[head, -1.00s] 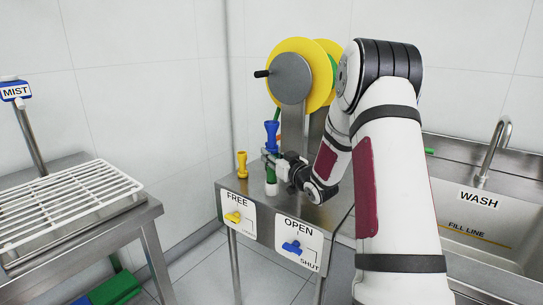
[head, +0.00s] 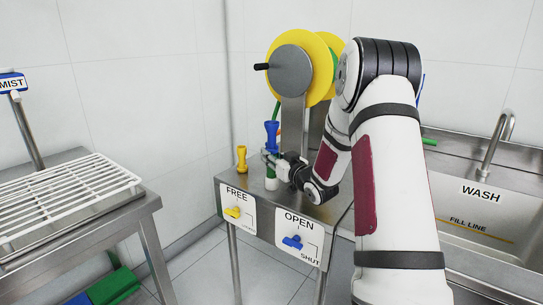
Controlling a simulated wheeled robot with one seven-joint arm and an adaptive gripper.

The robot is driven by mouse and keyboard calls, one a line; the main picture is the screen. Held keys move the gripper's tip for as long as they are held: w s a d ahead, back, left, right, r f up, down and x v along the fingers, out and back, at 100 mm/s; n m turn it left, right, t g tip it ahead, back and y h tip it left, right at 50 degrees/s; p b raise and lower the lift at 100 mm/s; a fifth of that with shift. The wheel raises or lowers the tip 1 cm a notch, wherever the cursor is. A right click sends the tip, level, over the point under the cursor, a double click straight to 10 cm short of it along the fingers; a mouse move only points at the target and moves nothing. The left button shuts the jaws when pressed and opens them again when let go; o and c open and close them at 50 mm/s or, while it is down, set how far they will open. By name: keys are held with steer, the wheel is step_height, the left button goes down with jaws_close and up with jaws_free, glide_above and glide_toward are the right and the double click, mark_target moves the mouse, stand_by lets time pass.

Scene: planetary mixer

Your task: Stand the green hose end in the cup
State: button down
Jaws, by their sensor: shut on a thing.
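My gripper (head: 269,157) is at the rear left of the steel stand, shut on an upright piece in line with a blue flared nozzle (head: 271,133). I take this piece to be the green hose end. The blue nozzle rises above the jaws. Below them a small white and green part (head: 271,180) shows close to the stand top; I cannot tell whether it is the cup or the hose's lower end, nor whether it touches. The green hose (head: 277,112) runs up behind toward the yellow reel (head: 317,62). The jaws hide the grasp.
A yellow fitting (head: 241,158) stands upright just left of my gripper. The steel stand (head: 228,182) carries FREE and OPEN/SHUT labels with a yellow handle (head: 232,212) and a blue handle (head: 292,241). A wash sink (head: 480,225) is right, a white rack (head: 60,195) left.

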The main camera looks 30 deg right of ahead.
steer(key=shift+f+b, duration=0.6)
steer(key=shift+f, duration=0.25)
steer(key=c, duration=1.3)
jaws_free()
steer(key=shift+s, duration=0.1)
steer(key=s, duration=1.2)
steer(key=shift+a, duration=0.25)
steer(key=shift+w+r, duration=0.1)
steer(key=shift+w, duration=0.05)
